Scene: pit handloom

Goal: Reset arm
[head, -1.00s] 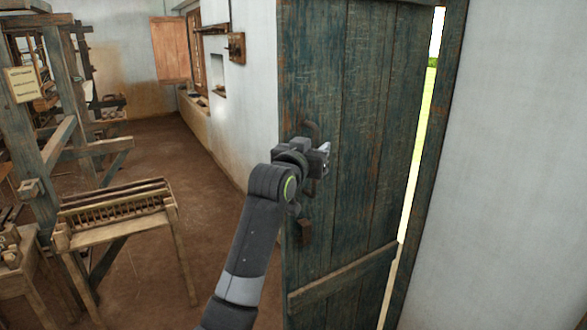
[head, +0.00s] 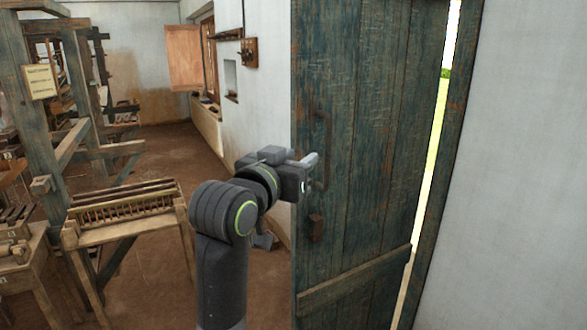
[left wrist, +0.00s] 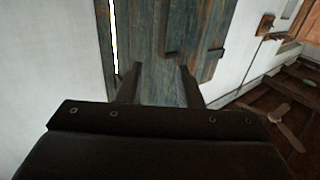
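My left gripper (head: 311,172) is in front of the blue-green plank door (head: 375,130), just left of its dark pull handle (head: 326,150). The handle shows beyond the fingertips, and its lower end is close to them in the picture. In the left wrist view the two fingers (left wrist: 159,82) stand apart with nothing between them, and the door (left wrist: 165,25) lies past them. A small wooden latch block (head: 316,228) sits below the handle. My right gripper is in neither view.
The door stands ajar, with a bright gap (head: 432,165) along its right side. A white wall (head: 530,160) fills the right. A slatted wooden stand (head: 125,207) and the loom frame (head: 45,110) are at left. Brown floor (head: 165,265) is open between them and the door.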

